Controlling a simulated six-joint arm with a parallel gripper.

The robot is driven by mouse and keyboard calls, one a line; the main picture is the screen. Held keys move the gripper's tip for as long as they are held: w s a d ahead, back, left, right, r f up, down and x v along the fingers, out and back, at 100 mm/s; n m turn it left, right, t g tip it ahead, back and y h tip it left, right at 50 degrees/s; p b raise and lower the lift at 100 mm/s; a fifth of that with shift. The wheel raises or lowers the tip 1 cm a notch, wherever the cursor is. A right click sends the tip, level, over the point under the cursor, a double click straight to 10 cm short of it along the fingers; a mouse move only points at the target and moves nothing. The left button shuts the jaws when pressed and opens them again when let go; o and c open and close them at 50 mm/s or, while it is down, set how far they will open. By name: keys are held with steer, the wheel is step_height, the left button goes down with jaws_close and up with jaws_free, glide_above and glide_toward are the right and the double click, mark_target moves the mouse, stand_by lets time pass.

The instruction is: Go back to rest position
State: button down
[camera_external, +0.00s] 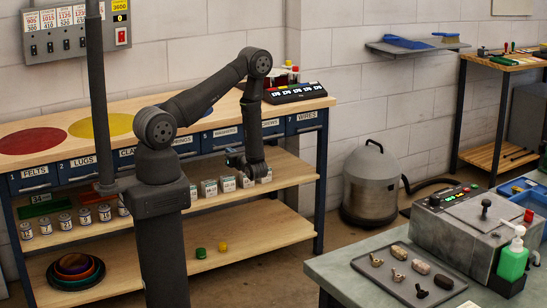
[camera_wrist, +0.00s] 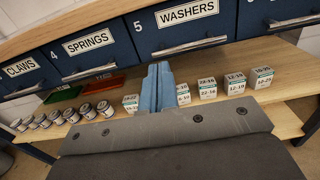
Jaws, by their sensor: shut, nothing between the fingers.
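My gripper (camera_external: 236,158) is in front of the drawer fronts of the wooden bench (camera_external: 160,105), just above the middle shelf at its right half. In the wrist view its two blue-grey fingers (camera_wrist: 158,85) are pressed together with nothing between them. They point toward the shelf and the drawer marked WASHERS (camera_wrist: 187,24). A row of small white labelled boxes (camera_wrist: 208,89) stands on the shelf behind the fingers, and the fingers hide part of the row. I cannot tell how far the fingers are from the boxes.
Small jars (camera_external: 65,221) and a green tray (camera_external: 42,205) are on the shelf's left part. Stacked bowls (camera_external: 75,268) sit on the lower shelf. A grey table (camera_external: 345,260) with a machine (camera_external: 465,221) stands at right, a metal drum (camera_external: 370,185) behind it.

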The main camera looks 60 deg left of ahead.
mark_target(213, 139)
steer(key=a, duration=1.3)
steer(key=c, duration=2.2)
jaws_free()
